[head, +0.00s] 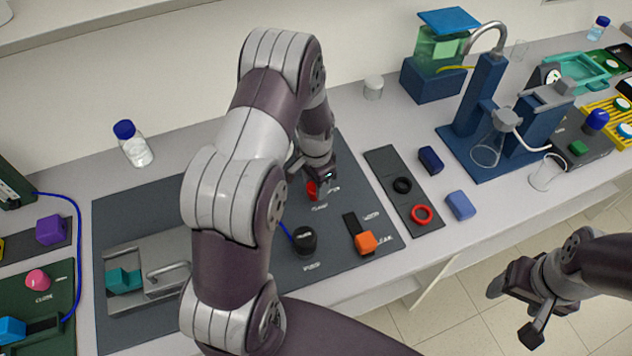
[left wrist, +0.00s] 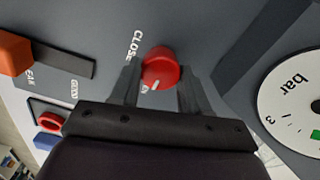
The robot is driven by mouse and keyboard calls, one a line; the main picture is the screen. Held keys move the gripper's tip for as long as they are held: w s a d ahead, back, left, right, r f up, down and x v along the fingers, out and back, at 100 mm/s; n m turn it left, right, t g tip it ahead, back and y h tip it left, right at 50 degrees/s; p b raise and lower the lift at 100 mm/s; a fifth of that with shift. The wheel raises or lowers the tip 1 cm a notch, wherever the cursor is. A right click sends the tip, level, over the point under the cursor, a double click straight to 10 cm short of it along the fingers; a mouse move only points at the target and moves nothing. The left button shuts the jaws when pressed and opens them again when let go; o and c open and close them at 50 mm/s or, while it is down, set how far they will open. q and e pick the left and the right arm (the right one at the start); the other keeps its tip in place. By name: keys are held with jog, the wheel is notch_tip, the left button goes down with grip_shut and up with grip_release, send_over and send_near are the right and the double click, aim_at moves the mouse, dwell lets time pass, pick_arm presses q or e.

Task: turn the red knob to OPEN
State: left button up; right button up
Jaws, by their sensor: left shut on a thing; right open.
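The red knob (head: 311,190) stands on the dark grey panel (head: 140,215), partly hidden by my left gripper (head: 316,178). In the left wrist view the red knob (left wrist: 161,66) sits between the two fingers of my left gripper (left wrist: 160,85), which is shut on it. A short white mark shows on the knob's near lower side. The word CLOSE is printed beside it; another label by the mark is mostly hidden. My right gripper (head: 515,308) is open and empty, in front of the bench over the floor.
A black knob (head: 304,240) and an orange slider block (head: 366,243) stand near the red knob. A black strip with black and red rings (head: 421,214) lies to the right. A round gauge marked bar (left wrist: 300,100) is close by in the left wrist view.

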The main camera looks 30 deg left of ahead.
pick_arm(q)
jog(key=shift+w+r, duration=0.1)
jog(key=o, duration=1.1)
jog(key=shift+c, duration=0.2)
notch_tip(320, 180, up, 13)
jog(key=b, duration=0.2)
jog(key=shift+f, duration=0.2)
